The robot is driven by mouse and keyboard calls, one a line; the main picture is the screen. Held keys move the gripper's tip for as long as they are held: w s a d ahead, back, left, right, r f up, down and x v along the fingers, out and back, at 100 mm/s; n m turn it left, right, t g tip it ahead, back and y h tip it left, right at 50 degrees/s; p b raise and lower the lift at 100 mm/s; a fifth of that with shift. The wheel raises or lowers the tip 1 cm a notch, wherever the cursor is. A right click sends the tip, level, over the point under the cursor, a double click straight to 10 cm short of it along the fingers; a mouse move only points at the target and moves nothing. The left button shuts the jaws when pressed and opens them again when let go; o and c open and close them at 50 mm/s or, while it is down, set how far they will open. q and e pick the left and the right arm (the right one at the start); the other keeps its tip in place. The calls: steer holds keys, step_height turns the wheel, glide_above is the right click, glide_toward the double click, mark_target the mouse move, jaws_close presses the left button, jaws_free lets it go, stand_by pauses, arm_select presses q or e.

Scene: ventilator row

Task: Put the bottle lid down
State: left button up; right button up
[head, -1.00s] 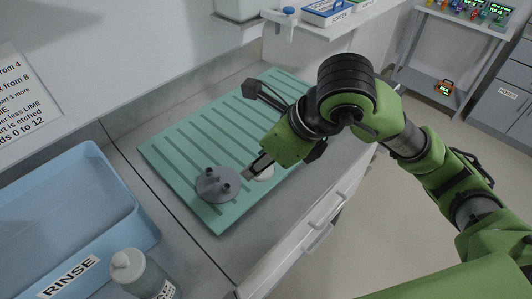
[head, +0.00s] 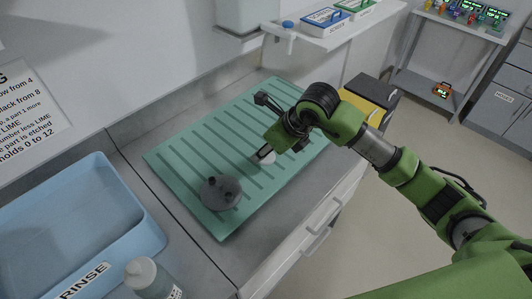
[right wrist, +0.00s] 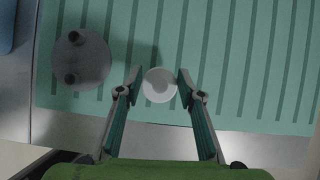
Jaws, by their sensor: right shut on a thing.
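The bottle lid (head: 268,159) is a small white disc at the green ribbed mat (head: 163,158); I cannot tell whether it touches the mat. In the right wrist view the lid (right wrist: 160,85) sits between the fingertips. My right gripper (right wrist: 160,79) is shut on it, one finger on each side; in the head view the gripper (head: 272,152) points down at the mat and partly hides the lid. A bottle with a white rounded top (head: 143,274) stands at the lower left. My left gripper is not in view.
A grey disc with dark pegs (head: 220,193) stands on the mat left of the lid, also in the right wrist view (right wrist: 88,58). A blue RINSE tray (head: 133,205) lies left. A shelf with small boxes (head: 325,19) is behind. Much of the mat is bare.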

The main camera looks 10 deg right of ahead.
mark_target(266, 158)
steer(key=shift+w+f, duration=0.2)
steer(key=shift+f, duration=0.05)
step_height(266, 158, down, 3)
steer(key=shift+w+d+f+p, duration=0.1)
steer(key=shift+w+f+p, duration=0.1)
steer(key=shift+p, duration=0.85)
steer(key=shift+f, duration=0.1)
steer(key=o, duration=0.8)
steer(key=shift+c, duration=0.2)
steer(key=b+v, duration=0.2)
steer(key=v, duration=1)
steer(key=shift+b, duration=0.35)
